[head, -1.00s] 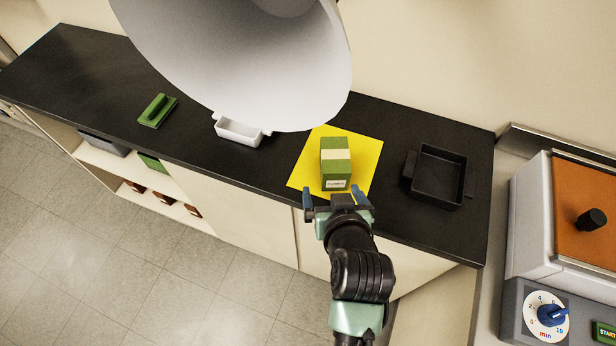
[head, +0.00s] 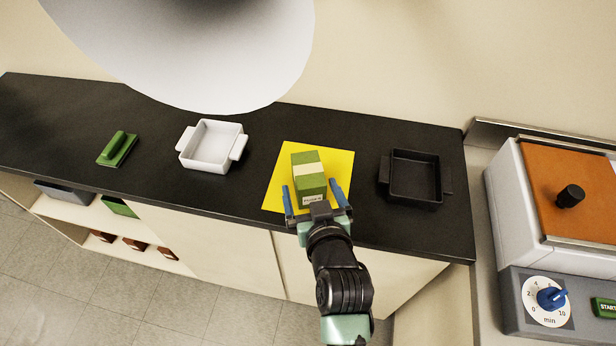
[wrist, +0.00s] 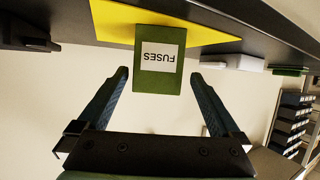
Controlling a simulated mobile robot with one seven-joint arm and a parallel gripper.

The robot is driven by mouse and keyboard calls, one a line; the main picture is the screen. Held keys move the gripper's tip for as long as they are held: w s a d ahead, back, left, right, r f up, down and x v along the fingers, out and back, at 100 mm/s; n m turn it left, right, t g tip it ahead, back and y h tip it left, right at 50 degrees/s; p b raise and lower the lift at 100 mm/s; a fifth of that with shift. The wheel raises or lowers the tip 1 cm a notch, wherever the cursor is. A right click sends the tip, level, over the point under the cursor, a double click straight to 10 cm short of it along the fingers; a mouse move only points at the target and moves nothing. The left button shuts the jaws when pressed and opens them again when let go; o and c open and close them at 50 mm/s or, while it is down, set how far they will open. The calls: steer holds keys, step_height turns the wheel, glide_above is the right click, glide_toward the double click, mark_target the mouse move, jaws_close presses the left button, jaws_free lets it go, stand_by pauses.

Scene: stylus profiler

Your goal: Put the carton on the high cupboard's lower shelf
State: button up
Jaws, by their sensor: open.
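The carton (head: 309,172) is a green box with a cream band and a white label. It stands on a yellow mat (head: 342,164) on the black counter. In the wrist view the carton (wrist: 160,84) shows its label reading "FUSES", upside down. My gripper (head: 313,191) is open at the near side of the carton, with one blue finger to each side of its near end. In the wrist view the fingertips (wrist: 163,74) have gaps to the carton on both sides. I cannot make out a high cupboard with a lower shelf in these views.
A white dish (head: 211,146) and a green block with a handle (head: 118,148) stand left on the counter. A black tray (head: 416,178) stands right of the mat. A large pale lampshade-like shape (head: 200,50) covers the upper left. Low open shelves (head: 120,228) are below the counter.

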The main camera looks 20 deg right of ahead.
steer(key=shift+x, duration=2.55)
steer(key=shift+d, duration=0.15)
steer(key=shift+c, duration=0.3)
